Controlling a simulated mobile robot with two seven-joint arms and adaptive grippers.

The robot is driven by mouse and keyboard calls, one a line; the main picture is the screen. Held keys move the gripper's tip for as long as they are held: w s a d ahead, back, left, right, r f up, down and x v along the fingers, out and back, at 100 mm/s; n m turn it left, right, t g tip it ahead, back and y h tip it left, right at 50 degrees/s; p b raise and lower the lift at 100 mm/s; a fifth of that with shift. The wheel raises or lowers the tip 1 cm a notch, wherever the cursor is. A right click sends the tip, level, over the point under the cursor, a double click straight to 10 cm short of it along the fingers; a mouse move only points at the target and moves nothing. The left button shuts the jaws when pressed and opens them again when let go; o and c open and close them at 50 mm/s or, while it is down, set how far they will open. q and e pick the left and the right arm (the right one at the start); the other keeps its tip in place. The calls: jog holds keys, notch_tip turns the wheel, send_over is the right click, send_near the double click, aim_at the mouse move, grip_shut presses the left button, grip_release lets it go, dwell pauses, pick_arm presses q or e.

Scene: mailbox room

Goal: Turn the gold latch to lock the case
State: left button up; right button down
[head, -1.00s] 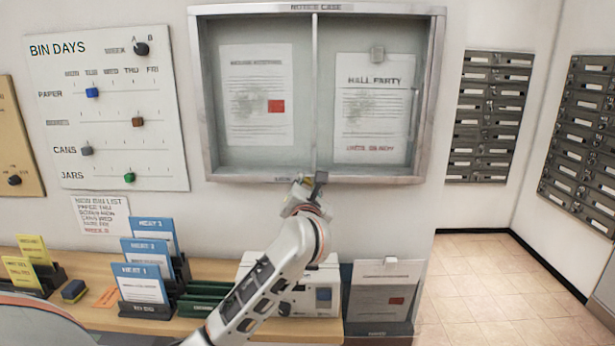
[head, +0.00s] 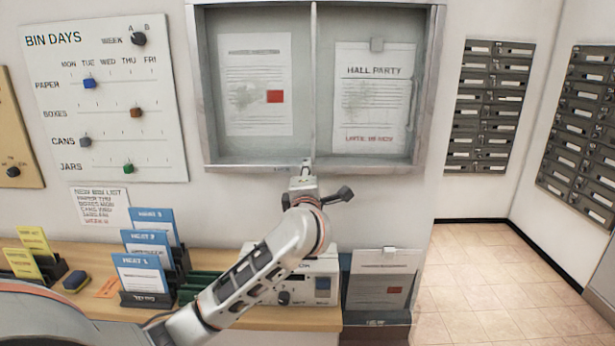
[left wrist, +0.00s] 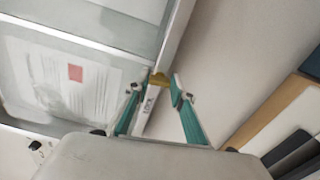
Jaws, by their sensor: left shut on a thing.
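The notice case (head: 428,90) hangs on the wall with a grey metal frame and two glass panes. My left gripper (head: 306,168) reaches up to the middle of its bottom rail. In the left wrist view the gold latch (left wrist: 159,80) sits on the rail, between the tips of my teal-fingered left gripper (left wrist: 162,88), which is shut on it. A small label reading LOCK (left wrist: 149,103) is beside it. In the head view my gripper hides the latch, so its angle is hard to tell. My right gripper is not in view.
A desk (head: 95,262) below holds blue card stands (head: 143,275), yellow cards (head: 22,262) and a white box (head: 318,285). A BIN DAYS board (head: 105,100) hangs at left. Grey mailboxes (head: 490,105) and clear tiled floor (head: 480,285) are at right.

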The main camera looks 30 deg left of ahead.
pick_arm(q)
jog(key=shift+m, duration=0.7)
jog(key=o, duration=1.1)
jog(key=v, duration=1.2)
